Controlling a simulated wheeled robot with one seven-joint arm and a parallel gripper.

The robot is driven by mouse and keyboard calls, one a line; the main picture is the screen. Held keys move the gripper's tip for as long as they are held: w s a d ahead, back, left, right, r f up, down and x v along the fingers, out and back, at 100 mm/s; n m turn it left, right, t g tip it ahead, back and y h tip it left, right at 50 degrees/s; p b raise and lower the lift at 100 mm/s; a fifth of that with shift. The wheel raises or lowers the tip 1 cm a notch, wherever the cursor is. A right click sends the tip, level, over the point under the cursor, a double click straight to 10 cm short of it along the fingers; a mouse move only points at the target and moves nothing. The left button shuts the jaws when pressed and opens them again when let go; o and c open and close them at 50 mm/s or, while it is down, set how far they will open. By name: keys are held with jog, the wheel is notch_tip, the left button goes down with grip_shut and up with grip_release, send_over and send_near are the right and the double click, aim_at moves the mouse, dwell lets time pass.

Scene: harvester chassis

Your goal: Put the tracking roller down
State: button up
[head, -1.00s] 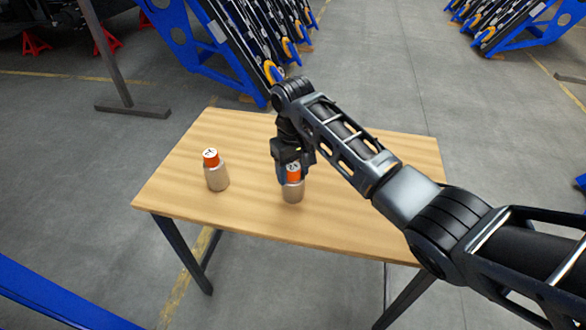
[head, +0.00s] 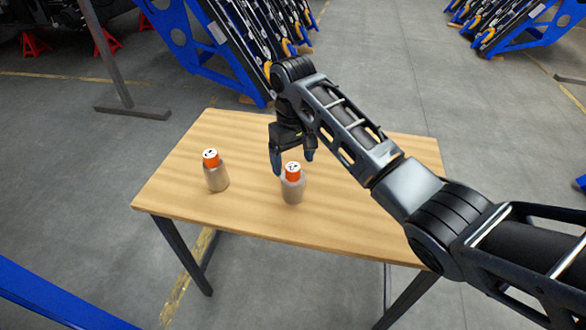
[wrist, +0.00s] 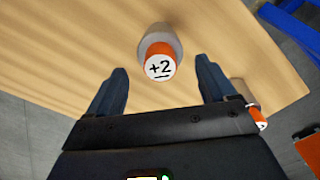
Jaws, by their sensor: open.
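A tracking roller (head: 293,187) with a grey-beige body and an orange top stands upright on the wooden table (head: 340,215). In the wrist view its orange top (wrist: 159,62) carries a white disc marked "+2". My gripper (head: 291,160) is open and empty, just above and behind this roller, with its fingers apart from it. In the wrist view the gripper (wrist: 168,85) has its two fingers spread, with the roller ahead of the gap between them. A second, similar roller (head: 216,176) stands upright on the table to the left.
Blue racks (head: 185,40) holding long dark parts stand behind the table, and another blue rack (head: 530,25) is at the far right. A dark metal post on a foot (head: 132,110) is at back left. The table's right part is clear.

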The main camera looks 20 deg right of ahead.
notch_tip(320, 180, up, 8)
jog(key=shift+p, duration=0.45)
